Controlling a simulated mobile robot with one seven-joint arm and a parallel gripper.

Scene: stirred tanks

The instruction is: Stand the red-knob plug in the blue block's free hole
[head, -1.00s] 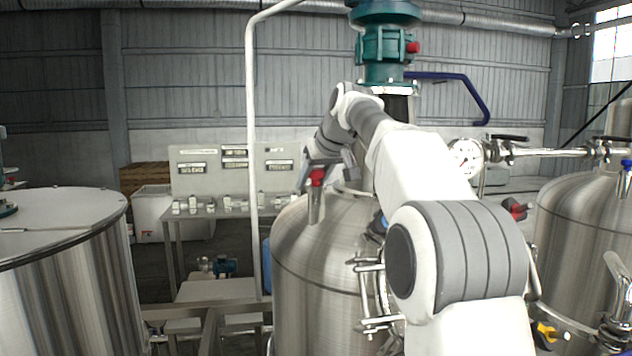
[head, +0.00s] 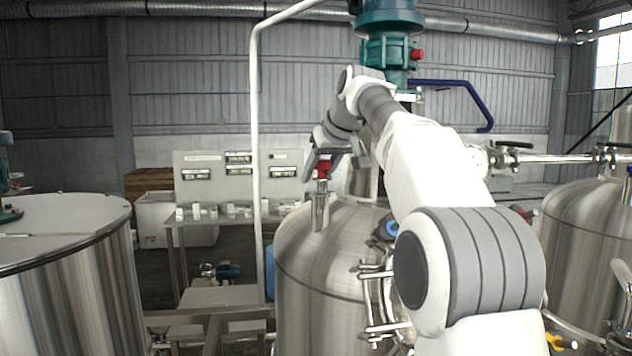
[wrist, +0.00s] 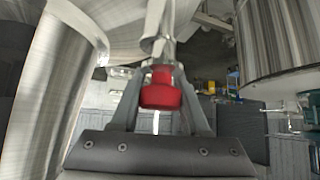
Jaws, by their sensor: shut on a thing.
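The red-knob plug (head: 320,210) is in my gripper (head: 322,170), knob up, with its steel body hanging about upright. In the head view it shows in front of the middle tank's domed top; I cannot tell the gap between them. In the wrist view my gripper (wrist: 160,78) has a finger on each side of the red knob (wrist: 161,94). The plug's steel body runs away from the knob there. I cannot make out the blue block or its free hole in either view.
A steel tank (head: 300,255) with a teal motor (head: 385,50) stands in the middle. A white pipe (head: 255,150) rises left of it. A bench (head: 215,220) with small pale parts stands behind.

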